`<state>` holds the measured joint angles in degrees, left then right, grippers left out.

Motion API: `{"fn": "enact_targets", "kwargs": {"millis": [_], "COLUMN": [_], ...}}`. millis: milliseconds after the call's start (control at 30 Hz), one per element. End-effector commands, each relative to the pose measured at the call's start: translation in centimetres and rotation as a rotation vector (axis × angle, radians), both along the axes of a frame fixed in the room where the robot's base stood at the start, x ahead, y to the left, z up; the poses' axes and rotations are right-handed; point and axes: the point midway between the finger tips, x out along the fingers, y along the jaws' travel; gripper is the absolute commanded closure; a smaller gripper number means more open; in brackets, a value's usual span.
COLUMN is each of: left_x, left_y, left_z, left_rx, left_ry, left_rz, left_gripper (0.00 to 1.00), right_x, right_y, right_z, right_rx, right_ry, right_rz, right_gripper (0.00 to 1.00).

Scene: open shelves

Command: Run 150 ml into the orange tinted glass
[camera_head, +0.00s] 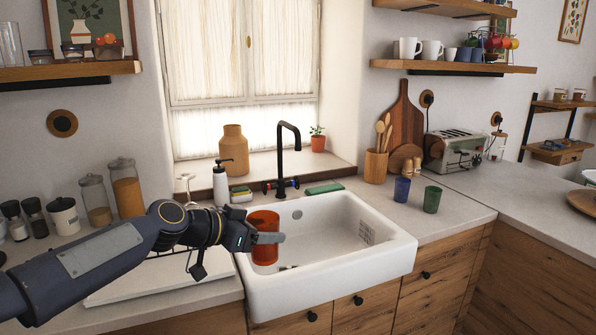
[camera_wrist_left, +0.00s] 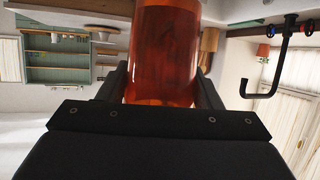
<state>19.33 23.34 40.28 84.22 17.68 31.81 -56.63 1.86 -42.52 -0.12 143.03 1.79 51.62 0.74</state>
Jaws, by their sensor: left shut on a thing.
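The orange tinted glass (camera_head: 264,226) is upright over the left part of the white sink (camera_head: 390,262). My left gripper (camera_head: 266,238) is shut on it from the left. In the left wrist view the orange glass (camera_wrist_left: 163,55) sits between the two dark fingers of my left gripper (camera_wrist_left: 165,85). The black faucet (camera_head: 290,135) stands behind the sink, to the right of the glass. Its spout end is not above the glass. I see no water running. The inside of the glass is hard to make out. My right gripper is not in view.
A blue glass (camera_head: 402,189) and a green glass (camera_head: 432,199) stand on the counter right of the sink. A white soap dispenser (camera_head: 220,184) and sponge (camera_head: 240,194) stand behind the glass. A green sponge (camera_head: 325,189) lies right of the faucet. The right part of the basin is clear.

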Motion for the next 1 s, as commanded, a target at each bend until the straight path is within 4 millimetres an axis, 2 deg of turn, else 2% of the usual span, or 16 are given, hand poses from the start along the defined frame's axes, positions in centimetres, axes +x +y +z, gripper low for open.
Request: {"fn": "enact_targets", "kwargs": {"millis": [267, 900, 1000], "left_x": [-1.6, -8.2, -8.9], "left_y": [2.0, 9.5, 10.6], "left_z": [-4.5, -23.1, -25.4], "left_rx": [0.003, 0.002, 0.001], "left_ry": [0.003, 0.010, 0.009], "left_rz": [0.133, 0.674, 0.749], "left_gripper": [0.70, 0.70, 0.70], "right_x": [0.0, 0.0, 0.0], "right_y": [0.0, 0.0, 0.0], "right_z": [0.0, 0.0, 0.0], "right_rx": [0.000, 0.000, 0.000], "right_ry": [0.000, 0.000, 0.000], "right_rz": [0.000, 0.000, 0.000], "right_gripper": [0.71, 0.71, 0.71]}}
